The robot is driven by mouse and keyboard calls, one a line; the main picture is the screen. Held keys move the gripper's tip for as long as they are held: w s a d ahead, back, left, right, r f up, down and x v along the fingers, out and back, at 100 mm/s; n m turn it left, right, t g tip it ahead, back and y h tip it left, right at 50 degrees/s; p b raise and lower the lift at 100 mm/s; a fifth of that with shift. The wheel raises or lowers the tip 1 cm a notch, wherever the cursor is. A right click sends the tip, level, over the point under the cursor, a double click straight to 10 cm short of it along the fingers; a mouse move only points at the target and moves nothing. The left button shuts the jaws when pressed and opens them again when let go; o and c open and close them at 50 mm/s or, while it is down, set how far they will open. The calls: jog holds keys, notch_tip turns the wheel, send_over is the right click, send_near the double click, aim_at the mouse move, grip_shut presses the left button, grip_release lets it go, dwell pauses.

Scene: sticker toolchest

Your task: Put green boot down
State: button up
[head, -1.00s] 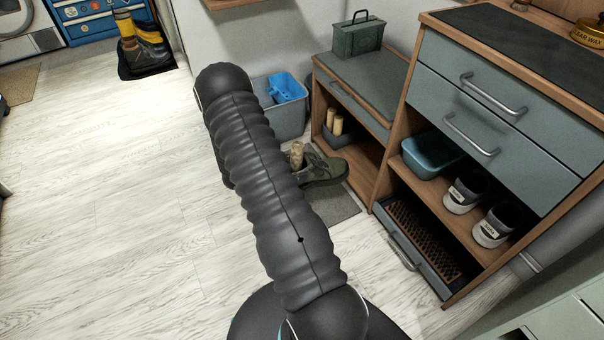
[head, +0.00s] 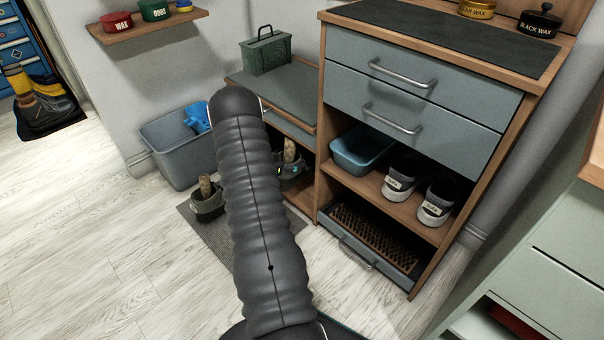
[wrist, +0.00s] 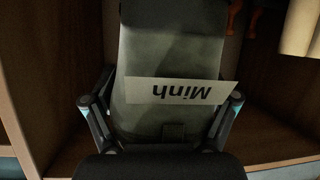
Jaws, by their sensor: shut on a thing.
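My gripper (wrist: 168,108) is shut on the green boot (wrist: 165,60) in the wrist view, with a finger on each side. A white label reading "Minh" lies across the boot and appears upside down. Wooden walls stand to both sides, so the boot is inside an open cubby.
The drawer cabinet (head: 420,110) holds a blue tub (head: 362,150) and grey shoes (head: 402,178).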

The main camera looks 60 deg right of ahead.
aim_at(309, 160)
jog(key=s+d, duration=0.1)
jog(key=d, duration=0.1)
jog(key=s+d, duration=0.2)
jog(key=s+d+b, duration=0.1)
jog(key=d, duration=0.1)
jog(key=shift+s+d+f, duration=0.15)
jog(key=shift+d+f, duration=0.05)
jog(key=shift+d, duration=0.15)
jog(key=shift+s+d+f, duration=0.15)
jog(key=shift+d+f, duration=0.05)
jog(key=shift+f, duration=0.1)
notch_tip(309, 160, down, 9)
jog(key=shift+f+b, duration=0.2)
jog(key=shift+b, duration=0.8)
jog(key=o, duration=1.6)
jog(key=shift+f, duration=0.1)
